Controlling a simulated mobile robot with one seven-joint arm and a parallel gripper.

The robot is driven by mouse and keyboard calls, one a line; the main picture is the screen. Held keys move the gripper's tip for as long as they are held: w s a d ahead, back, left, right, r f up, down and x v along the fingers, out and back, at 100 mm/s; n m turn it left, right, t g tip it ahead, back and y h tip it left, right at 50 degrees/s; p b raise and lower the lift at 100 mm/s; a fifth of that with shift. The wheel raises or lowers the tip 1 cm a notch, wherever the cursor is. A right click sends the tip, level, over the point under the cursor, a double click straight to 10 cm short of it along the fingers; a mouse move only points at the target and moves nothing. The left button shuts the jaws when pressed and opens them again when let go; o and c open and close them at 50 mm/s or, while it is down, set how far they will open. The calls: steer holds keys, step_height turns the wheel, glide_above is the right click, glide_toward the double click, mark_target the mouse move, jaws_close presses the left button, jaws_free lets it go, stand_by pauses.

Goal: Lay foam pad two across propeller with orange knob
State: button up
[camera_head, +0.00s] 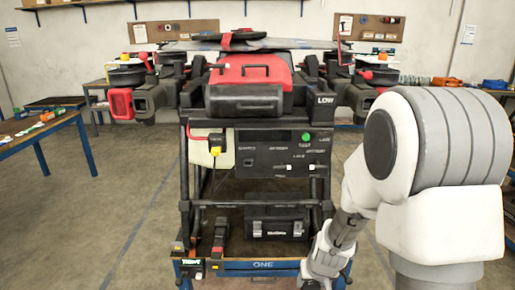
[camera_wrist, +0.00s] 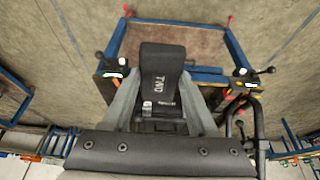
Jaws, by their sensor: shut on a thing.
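Foam pad two (camera_wrist: 163,75) is black, with "TWO" printed on it, and stands between the two grey fingers of my gripper (camera_wrist: 160,108) in the wrist view. My gripper is shut on it. In the head view my gripper (camera_head: 325,268) is low at the right of the cart, and the pad cannot be made out there. The drone (camera_head: 250,85), red and black, sits on top of the cart with dark folded arms and propellers. Small red and pink knobs show around it; I cannot tell which propeller has the orange knob.
The black-framed cart (camera_head: 255,203) has a control panel (camera_head: 270,150), a toolbox (camera_head: 277,222) low inside and a blue front edge marked "ONE" (camera_head: 288,265). A blue-legged table (camera_head: 40,135) stands left. Floor between that table and the cart is clear.

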mark_target(310, 283)
steer(key=shift+p+v, duration=1.1)
steer(key=shift+v, duration=0.6)
steer(key=shift+f, duration=0.15)
